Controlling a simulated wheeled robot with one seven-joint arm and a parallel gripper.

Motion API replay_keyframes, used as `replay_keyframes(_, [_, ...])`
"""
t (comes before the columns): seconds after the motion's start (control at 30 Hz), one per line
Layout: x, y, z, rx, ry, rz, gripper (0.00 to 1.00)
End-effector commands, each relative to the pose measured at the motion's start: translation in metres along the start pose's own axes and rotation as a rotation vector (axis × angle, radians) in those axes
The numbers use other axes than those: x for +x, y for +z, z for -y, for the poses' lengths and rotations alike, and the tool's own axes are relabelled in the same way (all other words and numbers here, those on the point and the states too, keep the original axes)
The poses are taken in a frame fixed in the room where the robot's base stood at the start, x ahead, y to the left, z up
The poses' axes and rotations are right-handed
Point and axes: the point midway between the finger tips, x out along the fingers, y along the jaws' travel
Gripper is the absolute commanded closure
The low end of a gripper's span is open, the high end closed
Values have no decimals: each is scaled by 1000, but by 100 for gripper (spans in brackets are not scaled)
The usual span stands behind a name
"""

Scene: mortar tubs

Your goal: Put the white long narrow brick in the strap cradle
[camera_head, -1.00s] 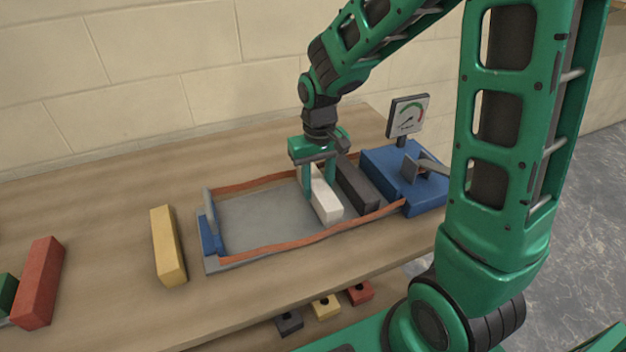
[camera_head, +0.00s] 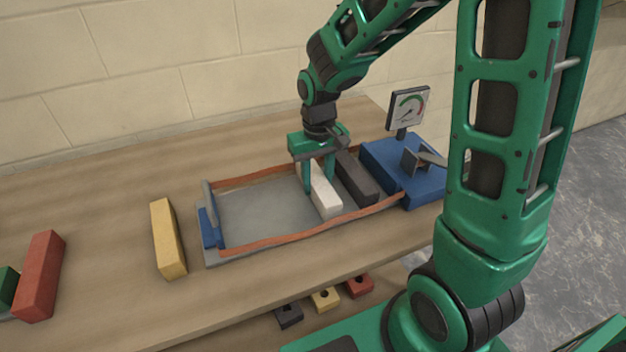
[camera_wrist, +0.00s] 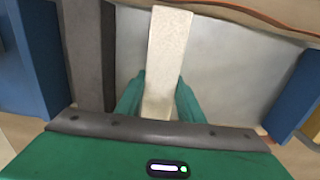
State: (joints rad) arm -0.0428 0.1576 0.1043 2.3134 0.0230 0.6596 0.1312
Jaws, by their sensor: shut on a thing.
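The white long narrow brick (camera_head: 326,197) is inside the strap cradle (camera_head: 262,213), a grey plate with orange straps along its long sides. It lies across the plate, left of a dark grey brick (camera_head: 357,180) with a narrow gap between them. My gripper (camera_head: 317,183) is shut on the white brick, with one finger on each side. In the wrist view the white brick (camera_wrist: 167,60) runs between the green fingers (camera_wrist: 158,95), over the grey plate. Whether its underside touches the plate is hard to tell.
A blue block with a lever (camera_head: 405,170) and a dial gauge (camera_head: 408,108) stands at the cradle's right end. A yellow brick (camera_head: 167,238) and a red brick (camera_head: 40,277) lie to the left. Small coloured blocks (camera_head: 325,300) sit below the table's front edge.

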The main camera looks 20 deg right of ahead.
Motion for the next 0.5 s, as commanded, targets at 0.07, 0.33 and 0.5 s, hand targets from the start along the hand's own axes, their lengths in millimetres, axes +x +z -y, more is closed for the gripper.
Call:
replay_keyframes(0.07, [1, 0, 0, 0, 0, -1, 100])
replay_keyframes(0.33, [2, 0, 0, 0, 0, -1, 44])
replay_keyframes(0.5, [2, 0, 0, 0, 0, 1, 44])
